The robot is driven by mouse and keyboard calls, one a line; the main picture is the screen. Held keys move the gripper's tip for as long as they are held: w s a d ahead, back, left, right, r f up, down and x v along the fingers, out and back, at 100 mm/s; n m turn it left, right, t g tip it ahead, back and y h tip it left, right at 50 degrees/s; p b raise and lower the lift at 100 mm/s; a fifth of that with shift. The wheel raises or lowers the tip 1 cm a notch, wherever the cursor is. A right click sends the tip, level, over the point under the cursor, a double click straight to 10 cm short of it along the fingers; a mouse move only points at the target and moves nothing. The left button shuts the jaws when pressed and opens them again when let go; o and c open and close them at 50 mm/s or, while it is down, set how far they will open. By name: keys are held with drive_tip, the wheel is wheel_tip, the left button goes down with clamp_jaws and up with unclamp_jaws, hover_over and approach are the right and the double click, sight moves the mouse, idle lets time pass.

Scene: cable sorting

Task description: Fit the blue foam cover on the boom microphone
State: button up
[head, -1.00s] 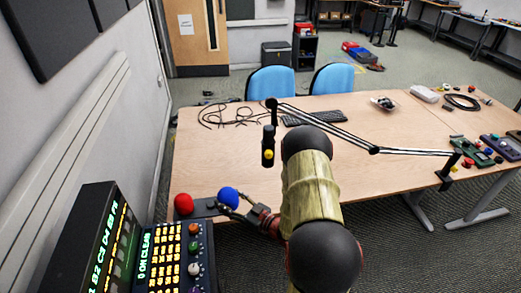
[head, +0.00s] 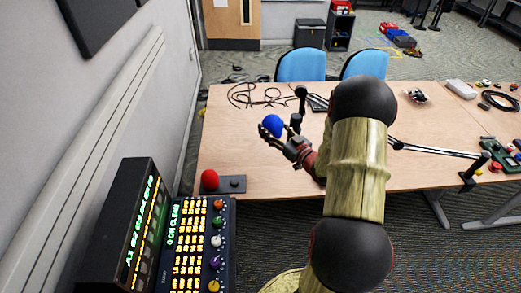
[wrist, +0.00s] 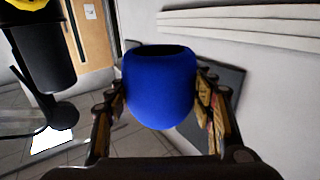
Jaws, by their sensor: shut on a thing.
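The blue foam cover (head: 272,124) is held in my gripper (head: 272,131), raised off the black stand (head: 233,184). In the wrist view the cover (wrist: 160,92) sits between both fingers, with its dark open end at the top of the picture. The boom microphone (head: 296,122) is a black cylinder hanging from the boom arm, just right of the cover in the head view. In the wrist view the microphone (wrist: 45,58) is at the upper left, with a yellow part at the frame's top edge. A gap shows between it and the cover. My arm hides part of the boom.
A red foam cover (head: 210,179) stands on the stand's left end. A lit control console (head: 200,245) is at the near left. Black cables (head: 255,95) lie on the desk (head: 235,150). The boom's clamp (head: 468,181) is at the desk's front edge, right.

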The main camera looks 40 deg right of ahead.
drive_tip(key=d+r+m+h, duration=0.1)
drive_tip(key=d+r, duration=0.2)
drive_tip(key=d, duration=0.1)
drive_tip(key=d+r+m+h+p, duration=0.1)
drive_tip(key=d+r+h, duration=0.1)
drive_tip(key=d+r, duration=0.1)
drive_tip(key=d+r+m+g+h+p, duration=0.1)
drive_tip(key=d+r+h, duration=0.1)
drive_tip(key=d+r, duration=0.2)
drive_tip(key=shift+w+d+m, duration=0.15)
drive_tip(key=shift+d+m, duration=0.15)
drive_tip(key=shift+d, duration=0.5)
drive_tip(key=b, duration=0.2)
hover_over(297, 123)
drive_tip(key=w, duration=0.2)
drive_tip(key=shift+s+d+f, duration=0.1)
drive_tip(key=shift+d+f, duration=0.1)
drive_tip(key=shift+f, duration=1)
drive_tip(key=shift+s+d+f, duration=0.1)
drive_tip(key=shift+d+f, duration=0.05)
drive_tip(key=shift+f, duration=1.05)
drive_tip(key=shift+f+b, duration=0.3)
drive_tip(key=shift+b, duration=0.4)
drive_tip(key=shift+f+b, duration=3.1)
drive_tip(key=shift+f, duration=0.55)
